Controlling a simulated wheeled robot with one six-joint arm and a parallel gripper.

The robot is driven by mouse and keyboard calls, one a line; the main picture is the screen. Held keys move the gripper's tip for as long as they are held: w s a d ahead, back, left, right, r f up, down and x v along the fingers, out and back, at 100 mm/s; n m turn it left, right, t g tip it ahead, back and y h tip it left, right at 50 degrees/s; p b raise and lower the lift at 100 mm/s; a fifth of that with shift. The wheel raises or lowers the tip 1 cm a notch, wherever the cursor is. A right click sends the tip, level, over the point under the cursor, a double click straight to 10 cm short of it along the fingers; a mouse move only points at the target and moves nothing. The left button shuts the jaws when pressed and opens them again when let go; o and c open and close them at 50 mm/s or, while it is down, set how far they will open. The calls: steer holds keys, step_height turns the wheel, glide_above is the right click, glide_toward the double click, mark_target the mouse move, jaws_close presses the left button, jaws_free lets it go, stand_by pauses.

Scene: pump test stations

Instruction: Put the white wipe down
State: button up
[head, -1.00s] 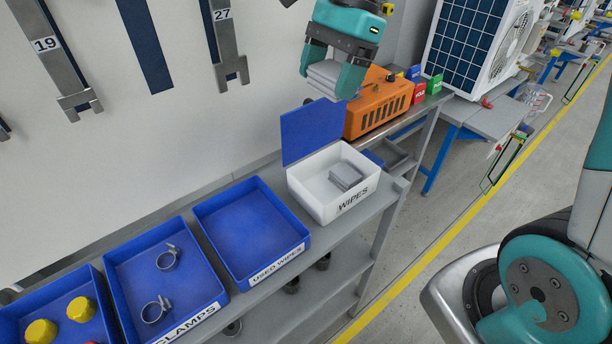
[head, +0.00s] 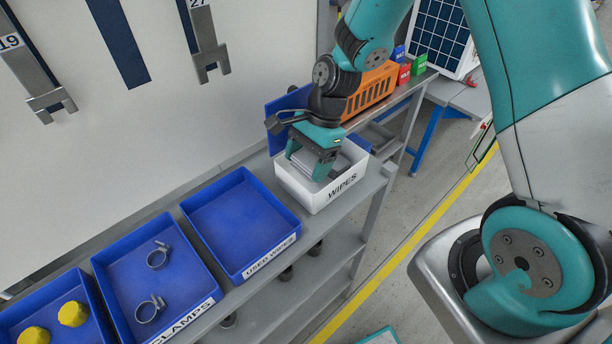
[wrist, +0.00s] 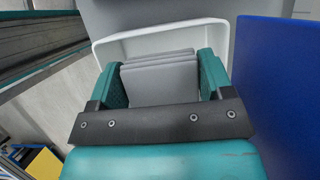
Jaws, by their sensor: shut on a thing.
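My gripper (head: 307,168) is shut on a folded whitish-grey wipe (wrist: 160,84), which shows between its teal fingers in the wrist view. The gripper points down into the opening of the white bin (head: 298,193) labelled WIPES. The bin's white rim also shows around the fingers in the wrist view. I cannot tell whether the held wipe touches the contents of the bin. My gripper hides most of the bin's inside. The blue tray (head: 238,215) labelled USED WIPES stands just left of the bin and is empty.
The blue CLAMPS tray (head: 185,285) holds two hose clamps. A blue tray with yellow parts (head: 73,314) is at the far left. A blue panel (wrist: 278,90) stands upright behind the white bin. An orange unit (head: 370,92) is beyond my arm.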

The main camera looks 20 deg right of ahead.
steer(key=shift+f+p, duration=0.4)
steer(key=shift+f, duration=2.55)
steer(key=shift+f, duration=0.15)
steer(key=o, duration=0.9)
steer(key=b+v, duration=0.2)
steer(key=v, duration=1)
steer(key=s+a+r+n, duration=0.4)
steer(key=s+r+n, duration=0.3)
steer(key=s+n, duration=0.3)
steer(key=s+a+r+n+t, duration=0.1)
steer(key=s+a+r+n, duration=0.4)
steer(key=s+r+n, duration=0.2)
steer(key=s+n, duration=0.2)
steer(key=n, duration=0.2)
steer(key=shift+s+r+n, duration=0.3)
steer(key=shift+s, duration=0.05)
